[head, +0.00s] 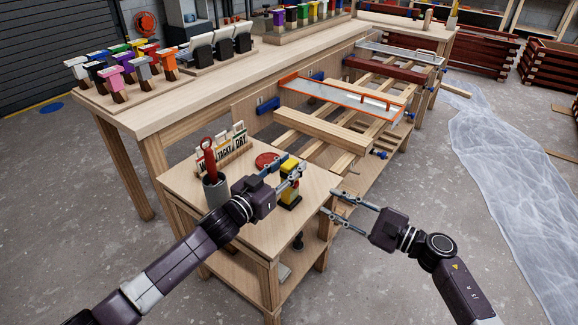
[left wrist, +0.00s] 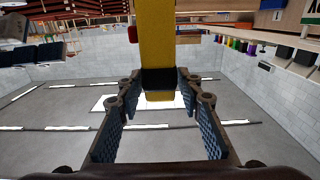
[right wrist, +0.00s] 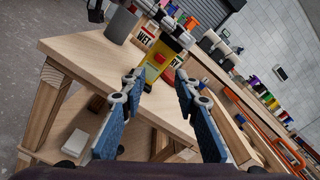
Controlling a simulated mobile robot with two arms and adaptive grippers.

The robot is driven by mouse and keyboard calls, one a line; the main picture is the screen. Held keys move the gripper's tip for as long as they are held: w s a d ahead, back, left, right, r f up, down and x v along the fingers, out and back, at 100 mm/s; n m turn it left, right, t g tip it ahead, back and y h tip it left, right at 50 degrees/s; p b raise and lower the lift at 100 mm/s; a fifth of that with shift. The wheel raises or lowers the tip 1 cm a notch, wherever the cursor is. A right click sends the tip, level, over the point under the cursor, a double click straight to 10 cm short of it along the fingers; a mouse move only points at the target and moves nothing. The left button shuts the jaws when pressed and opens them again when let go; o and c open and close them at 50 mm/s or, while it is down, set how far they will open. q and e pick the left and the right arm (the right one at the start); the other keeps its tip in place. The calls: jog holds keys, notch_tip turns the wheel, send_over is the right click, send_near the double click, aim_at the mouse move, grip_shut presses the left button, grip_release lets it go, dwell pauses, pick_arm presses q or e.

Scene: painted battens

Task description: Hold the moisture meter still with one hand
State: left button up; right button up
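The moisture meter (head: 289,192) is a yellow and black upright block on the small wooden table (head: 262,236). It also shows in the right wrist view (right wrist: 154,63), with a red patch on its face. My left gripper (head: 288,168) is at the meter's upper part. In the left wrist view the meter's yellow body (left wrist: 157,35) and black band lie between the fingertips, which stand about as wide apart as the right gripper's. Thin gaps seem to show beside the band; contact is not clear. My right gripper (head: 336,204) is open and empty, right of the table.
A grey cup (head: 215,190) with a red-handled tool, WET/TACKY/DRY cards (head: 237,148) and a red disc (head: 267,160) share the small table. A long workbench (head: 180,100) with coloured pieces stands behind. Plastic sheeting (head: 500,180) covers floor at the right.

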pick_arm(q)
grip_shut()
pick_arm(e)
grip_shut()
dwell(1.2)
